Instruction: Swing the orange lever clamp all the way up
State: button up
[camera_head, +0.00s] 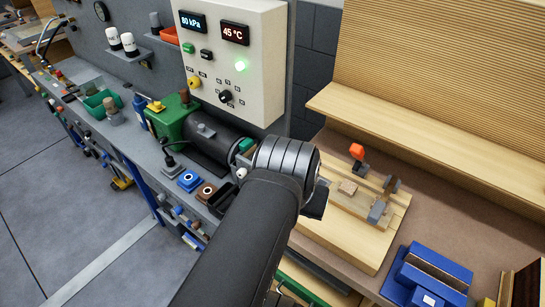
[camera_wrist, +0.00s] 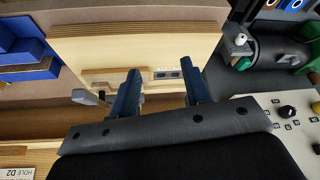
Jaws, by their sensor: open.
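The lever clamp (camera_head: 357,152) shows in the head view by its orange tip, which stands above the wooden board (camera_head: 380,250). Its grey metal part is just below the tip; I cannot tell the exact angle of the lever. No orange shows in the wrist view. My gripper (camera_wrist: 162,85) is open over the board in the wrist view, with its two dark blue fingers apart and nothing seen between them. In the head view my arm hides most of the gripper, which is left of the clamp and apart from it.
A small wooden block (camera_head: 348,187) and a grey metal block (camera_head: 377,211) are on the board. A blue holder (camera_head: 428,278) stands at the front right. The control box (camera_head: 235,60) and a green-and-black pump (camera_head: 205,130) are to the left. A wooden shelf (camera_head: 420,125) runs behind.

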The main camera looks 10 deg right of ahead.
jog(key=shift+n+t, duration=0.4)
jog(key=shift+t, duration=0.1)
jog(key=shift+s+a+f, duration=0.3)
jog(key=shift+a+f, duration=0.05)
jog(key=shift+f, duration=0.45)
jog(key=shift+s+a+f, duration=0.35)
jog(key=shift+f, duration=0.4)
jog(key=shift+s+a+f, duration=0.3)
jog(key=shift+a+f, duration=0.05)
jog(key=shift+f, duration=0.45)
notch_tip(320, 180, up, 26)
jog(key=m+g+y, duration=0.2)
jog(key=m+g, duration=0.2)
jog(key=g, duration=0.1)
send_over(359, 145)
jog(key=f, duration=1.7)
jog(key=shift+w+d+f, duration=0.2)
jog(key=shift+w+f, duration=0.05)
jog(key=shift+w, duration=0.15)
grip_shut()
